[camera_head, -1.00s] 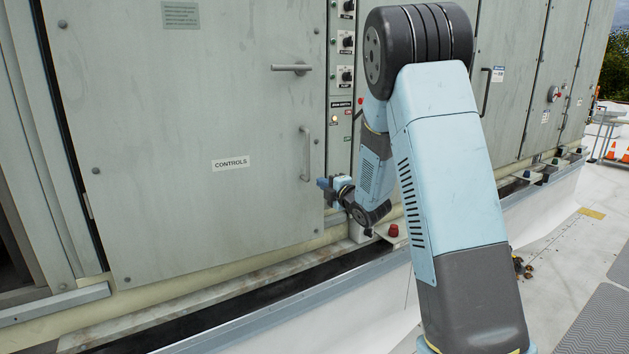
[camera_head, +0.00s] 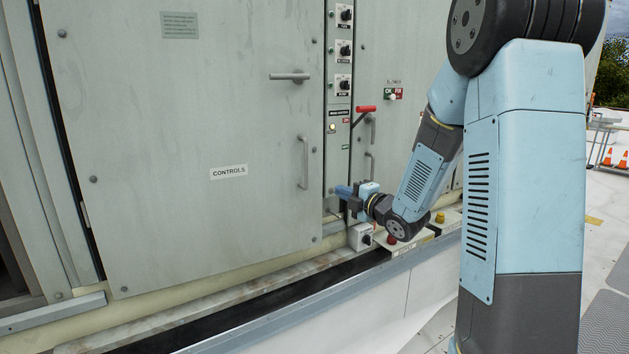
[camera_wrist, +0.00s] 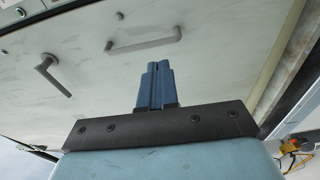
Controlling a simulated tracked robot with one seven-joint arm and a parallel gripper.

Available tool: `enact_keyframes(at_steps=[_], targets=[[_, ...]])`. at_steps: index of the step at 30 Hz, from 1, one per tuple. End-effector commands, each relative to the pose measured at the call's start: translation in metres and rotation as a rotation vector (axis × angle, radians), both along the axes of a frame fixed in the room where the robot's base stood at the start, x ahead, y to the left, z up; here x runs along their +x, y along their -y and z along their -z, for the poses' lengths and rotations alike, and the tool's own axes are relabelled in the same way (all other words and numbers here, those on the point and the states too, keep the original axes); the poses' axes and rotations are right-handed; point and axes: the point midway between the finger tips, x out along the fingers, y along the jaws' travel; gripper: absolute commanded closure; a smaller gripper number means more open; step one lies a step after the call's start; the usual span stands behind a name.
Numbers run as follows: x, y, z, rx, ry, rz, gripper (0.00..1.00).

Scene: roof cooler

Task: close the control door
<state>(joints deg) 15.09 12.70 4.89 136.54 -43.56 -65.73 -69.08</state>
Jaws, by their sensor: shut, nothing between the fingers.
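The control door (camera_head: 190,130) is a large pale grey-green panel labelled "CONTROLS" on the cooler's side. It looks nearly flush at its right edge; I cannot tell whether it is fully shut. Its lever handle (camera_head: 290,77) lies horizontal near the upper right. A vertical pull handle (camera_head: 304,162) sits below. My gripper (camera_head: 343,191) is shut and empty, just right of the door's lower right edge. In the wrist view, my gripper's blue fingers (camera_wrist: 155,84) are together before the door surface. The lever handle (camera_wrist: 50,72) and pull handle (camera_wrist: 145,42) show beyond them, apart from the fingers.
A switch strip (camera_head: 341,60) with several knobs runs beside the door. A red-handled lever (camera_head: 365,109) is right of it. A small grey switch box (camera_head: 361,236) and a red button (camera_head: 392,239) sit low near my gripper. A ledge (camera_head: 300,310) runs along the front.

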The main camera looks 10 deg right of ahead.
Motion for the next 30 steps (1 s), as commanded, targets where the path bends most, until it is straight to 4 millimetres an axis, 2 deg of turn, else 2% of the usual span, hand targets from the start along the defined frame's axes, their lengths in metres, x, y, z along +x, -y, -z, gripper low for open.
enact_keyframes(at_steps=[6,13,17,30], targets=[[-0.019,0.003,-0.008,-0.014,0.005,-0.017,1.0],[-0.018,-0.001,-0.01,-0.019,0.005,-0.026,1.0],[-0.005,-0.009,-0.009,-0.019,0.005,-0.027,1.0],[0.061,-0.047,-0.009,-0.019,0.005,-0.026,1.0]])
